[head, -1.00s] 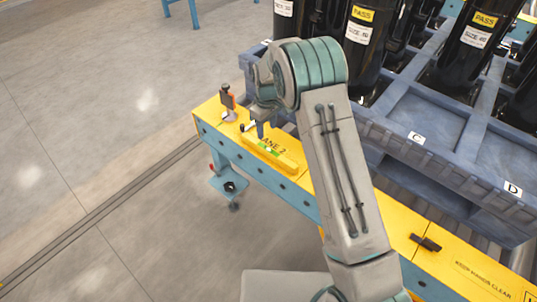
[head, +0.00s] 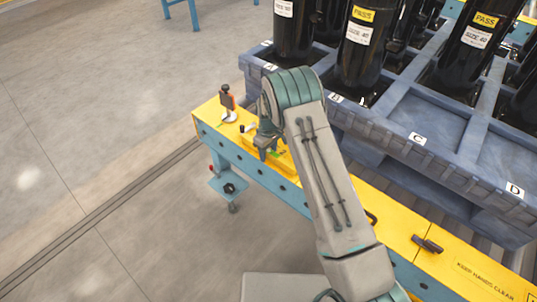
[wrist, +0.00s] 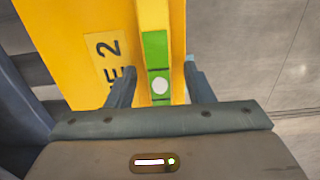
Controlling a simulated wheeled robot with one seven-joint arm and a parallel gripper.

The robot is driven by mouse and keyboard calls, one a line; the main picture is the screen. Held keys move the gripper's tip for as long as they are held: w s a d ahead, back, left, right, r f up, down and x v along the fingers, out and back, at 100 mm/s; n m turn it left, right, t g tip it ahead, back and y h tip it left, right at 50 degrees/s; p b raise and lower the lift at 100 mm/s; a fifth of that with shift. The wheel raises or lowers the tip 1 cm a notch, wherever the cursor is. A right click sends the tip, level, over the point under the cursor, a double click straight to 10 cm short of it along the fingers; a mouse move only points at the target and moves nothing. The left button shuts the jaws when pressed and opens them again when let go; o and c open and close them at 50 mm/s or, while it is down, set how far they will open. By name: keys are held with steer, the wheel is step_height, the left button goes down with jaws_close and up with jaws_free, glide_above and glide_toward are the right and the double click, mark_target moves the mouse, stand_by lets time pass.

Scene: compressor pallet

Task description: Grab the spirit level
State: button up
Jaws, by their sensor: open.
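The spirit level (wrist: 155,50) is a narrow yellow bar with a green section and a pale round spot. It lies on the yellow bench top beside a "LANE 2" marking. In the head view only part of the level (head: 284,158) shows; my gripper and arm cover the rest. My gripper (wrist: 158,72) is open above the level in the wrist view. One finger is on each side of the bar, with gaps between. My gripper (head: 264,152) is also seen low over the bench in the head view.
A clamp-like tool with an orange part (head: 228,103) stands at the bench's far left end. A blue pallet (head: 440,160) with black compressors (head: 362,50) stands behind the bench. A dark handle (head: 427,244) sits on the bench at right. Floor to the left is clear.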

jaws_close()
steer(key=shift+r, duration=0.1)
